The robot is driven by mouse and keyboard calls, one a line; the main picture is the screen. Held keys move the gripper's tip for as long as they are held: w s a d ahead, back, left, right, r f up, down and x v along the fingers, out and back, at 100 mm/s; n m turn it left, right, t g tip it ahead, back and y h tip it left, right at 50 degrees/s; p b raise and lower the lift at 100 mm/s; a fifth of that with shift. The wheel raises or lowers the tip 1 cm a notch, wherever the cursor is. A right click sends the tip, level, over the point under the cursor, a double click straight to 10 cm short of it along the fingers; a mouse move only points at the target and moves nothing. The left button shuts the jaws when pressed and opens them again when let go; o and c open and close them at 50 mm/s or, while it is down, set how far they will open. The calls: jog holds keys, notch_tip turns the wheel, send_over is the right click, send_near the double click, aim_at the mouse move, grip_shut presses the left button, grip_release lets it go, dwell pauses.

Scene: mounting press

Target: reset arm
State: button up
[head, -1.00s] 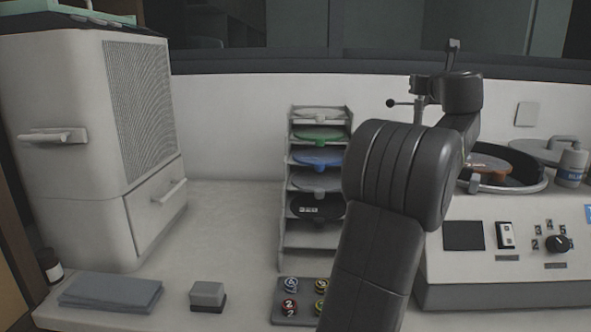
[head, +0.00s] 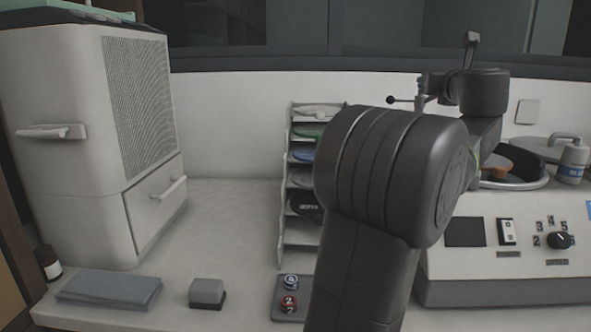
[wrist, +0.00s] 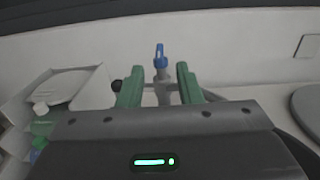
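My gripper (wrist: 160,72) shows in the wrist view with its two green fingers apart and a gap between them. A grey upright fitting with a blue tip (wrist: 160,57) stands in line with that gap, in front of the pale wall. It appears to be beyond the fingers, and I see no finger touching it. In the head view my dark arm rises through the middle right and bends toward the back wall. The fingers themselves are hard to make out there. A thin fitting with a black ball knob (head: 390,99) is beside the arm's end.
A rack of coloured discs (head: 300,180) and a small tray with numbered tokens (head: 284,309) are partly hidden by my arm. A control panel machine (head: 465,275) stands right. A white cabinet (head: 60,150), folded cloth (head: 110,288) and grey block (head: 207,291) are left.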

jog(key=w+p, duration=0.1)
jog(key=w, duration=0.7)
jog(key=shift+d, duration=0.15)
jog(key=shift+w+h, duration=0.2)
jog(key=shift+h, duration=0.3)
jog(key=shift+s+r+m+h+b, duration=0.15)
jog(key=shift+m+h+b, duration=0.2)
jog(key=shift+m+h, duration=0.4)
jog(key=shift+m+g+h+p, duration=0.3)
jog(key=shift+m+h, duration=0.25)
jog(key=shift+h, duration=0.4)
jog(key=shift+m+g+h+p, duration=0.3)
jog(key=shift+m+h+p, duration=0.2)
jog(key=shift+h+p, duration=0.15)
jog(key=m+g+h+p, duration=0.1)
jog(key=m+h+p, duration=0.1)
jog(key=h+p, duration=0.1)
jog(key=shift+r+p, duration=0.1)
jog(key=shift+p, duration=0.3)
jog(key=shift+f+m+g+h+p, duration=0.25)
jog(key=shift+m+g+h+p, duration=0.1)
jog(key=shift+g+p, duration=0.1)
jog(key=shift+r, duration=0.15)
